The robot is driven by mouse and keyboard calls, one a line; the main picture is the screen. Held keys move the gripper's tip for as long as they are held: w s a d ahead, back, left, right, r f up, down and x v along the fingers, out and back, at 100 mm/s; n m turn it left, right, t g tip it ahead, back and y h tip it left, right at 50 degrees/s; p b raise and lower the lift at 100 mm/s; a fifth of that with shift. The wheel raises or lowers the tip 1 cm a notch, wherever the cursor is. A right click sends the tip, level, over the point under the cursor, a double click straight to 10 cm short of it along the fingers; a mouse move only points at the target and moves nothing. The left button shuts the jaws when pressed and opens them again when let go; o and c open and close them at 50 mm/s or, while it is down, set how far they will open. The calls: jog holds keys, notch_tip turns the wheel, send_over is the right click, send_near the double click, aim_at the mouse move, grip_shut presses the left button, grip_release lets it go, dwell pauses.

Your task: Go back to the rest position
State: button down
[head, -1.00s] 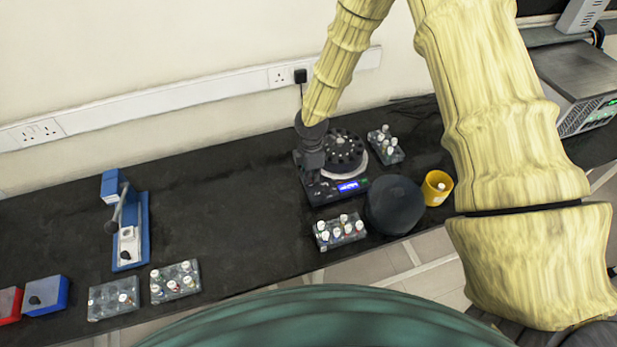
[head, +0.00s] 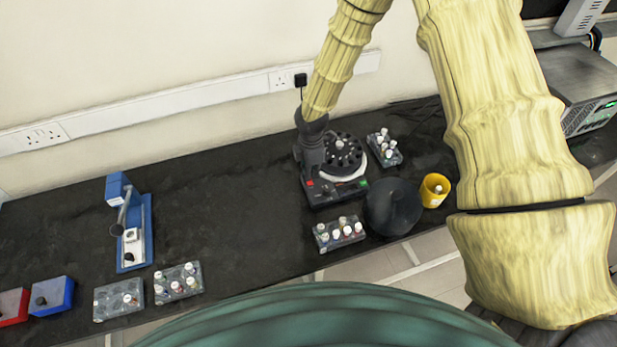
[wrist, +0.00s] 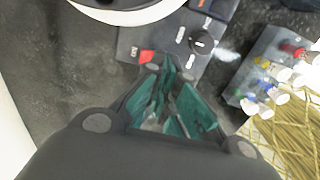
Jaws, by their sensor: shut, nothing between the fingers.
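My gripper (head: 312,172) hangs over the front left part of a dark round device with a ring of slots, the centrifuge (head: 343,152). In the wrist view its green fingers (wrist: 172,108) are close together with nothing between them. They are above the device's control panel (wrist: 190,40), which has a red button and a black knob. In the head view my gripper hides part of the panel and the device's left side. My arm rises from there toward the top of the picture.
Racks of capped vials stand in front of the centrifuge (head: 340,234) and behind it (head: 384,149). A black lid (head: 393,207) and a yellow cup (head: 434,190) lie to the right. A blue stand (head: 133,235), more racks (head: 178,283) and boxes (head: 52,296) are at left. The middle bench is clear.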

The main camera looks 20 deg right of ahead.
jog(key=shift+r+p, duration=0.4)
jog(key=shift+r, duration=0.4)
